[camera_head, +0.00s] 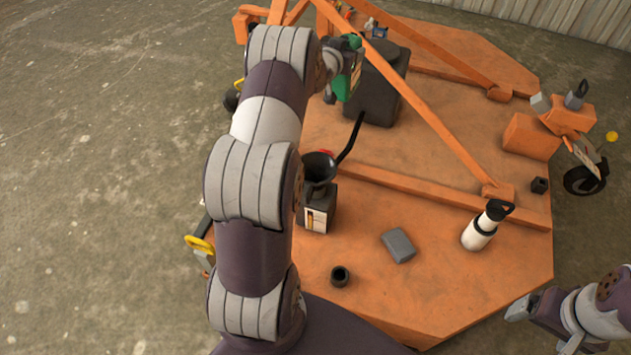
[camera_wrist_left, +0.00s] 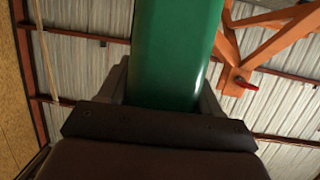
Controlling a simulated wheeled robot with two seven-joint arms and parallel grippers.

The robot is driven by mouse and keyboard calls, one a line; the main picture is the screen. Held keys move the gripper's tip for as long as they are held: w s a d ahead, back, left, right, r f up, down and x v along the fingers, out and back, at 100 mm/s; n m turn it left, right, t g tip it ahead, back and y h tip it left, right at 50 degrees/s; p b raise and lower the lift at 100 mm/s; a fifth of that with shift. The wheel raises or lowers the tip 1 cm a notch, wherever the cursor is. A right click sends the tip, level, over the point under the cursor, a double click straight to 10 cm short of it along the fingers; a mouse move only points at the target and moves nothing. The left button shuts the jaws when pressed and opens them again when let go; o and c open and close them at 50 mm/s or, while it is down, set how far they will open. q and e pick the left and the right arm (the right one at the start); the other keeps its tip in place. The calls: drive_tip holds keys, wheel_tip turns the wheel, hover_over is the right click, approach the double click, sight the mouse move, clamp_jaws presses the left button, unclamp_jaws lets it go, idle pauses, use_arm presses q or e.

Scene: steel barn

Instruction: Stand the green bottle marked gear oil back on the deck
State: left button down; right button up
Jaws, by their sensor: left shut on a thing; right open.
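The green bottle (camera_head: 344,88) is at the far end of my left arm, beside a large black block, and my arm hides part of it. In the left wrist view the green bottle (camera_wrist_left: 175,50) fills the upper middle, between the fingers. My left gripper (camera_head: 338,70) is shut on it. I cannot tell how high it is above the deck or read its marking. The orange deck (camera_head: 440,285) spreads out below, with bare room at the front. My right gripper (camera_head: 519,308) is open and empty off the deck's front right edge.
On the deck are a black funnel (camera_head: 319,168) over a dark can (camera_head: 317,208), a grey block (camera_head: 398,245), a black cup (camera_head: 340,276) and a white bottle (camera_head: 480,230). The black block (camera_head: 375,88) stands behind. Orange beams (camera_head: 430,110) slant overhead.

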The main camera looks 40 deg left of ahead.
wheel_tip(320, 180, up, 3)
drive_tip(key=shift+f+p, duration=0.1)
drive_tip(key=shift+p, duration=0.7)
